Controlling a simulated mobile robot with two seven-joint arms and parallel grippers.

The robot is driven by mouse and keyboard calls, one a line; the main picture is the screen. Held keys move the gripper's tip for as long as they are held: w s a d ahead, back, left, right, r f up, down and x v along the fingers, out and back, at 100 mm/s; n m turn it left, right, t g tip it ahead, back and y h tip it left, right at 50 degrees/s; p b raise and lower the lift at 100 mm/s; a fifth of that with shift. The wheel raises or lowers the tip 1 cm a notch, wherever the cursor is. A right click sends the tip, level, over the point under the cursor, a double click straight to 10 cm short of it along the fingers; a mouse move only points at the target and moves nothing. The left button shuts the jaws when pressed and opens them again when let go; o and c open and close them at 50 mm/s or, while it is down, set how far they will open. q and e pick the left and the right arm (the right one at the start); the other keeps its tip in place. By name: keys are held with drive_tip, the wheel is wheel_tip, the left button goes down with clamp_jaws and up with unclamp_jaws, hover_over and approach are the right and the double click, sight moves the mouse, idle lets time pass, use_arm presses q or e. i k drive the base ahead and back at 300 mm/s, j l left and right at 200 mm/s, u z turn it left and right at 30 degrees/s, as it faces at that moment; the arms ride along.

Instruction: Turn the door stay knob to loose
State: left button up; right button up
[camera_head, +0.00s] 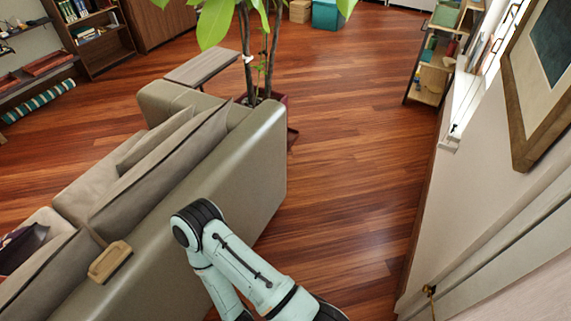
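A small brass fitting (430,290) with a thin dark part hanging below it sits at the bottom right, by a pale panel edge along the right wall. It may be the door stay, but it is too small to make out a knob or its setting. A pale mint arm of mine with black joints is bent at the bottom centre, between the sofa and the wall. Neither gripper is in view.
A grey-green sofa (240,165) fills the left, with a wooden object (110,262) on its back. A potted plant (262,50) stands behind it. A framed picture (519,100) hangs at right. The wooden floor (345,190) between sofa and wall is clear.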

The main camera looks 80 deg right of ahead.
sight(426, 289)
drive_tip(key=l, duration=0.8)
drive_tip(key=l+u, duration=0.25)
drive_tip(key=l, duration=0.2)
drive_tip(key=k+l+u, duration=0.15)
drive_tip(key=l+u, duration=0.3)
drive_tip(key=u, duration=6.85)
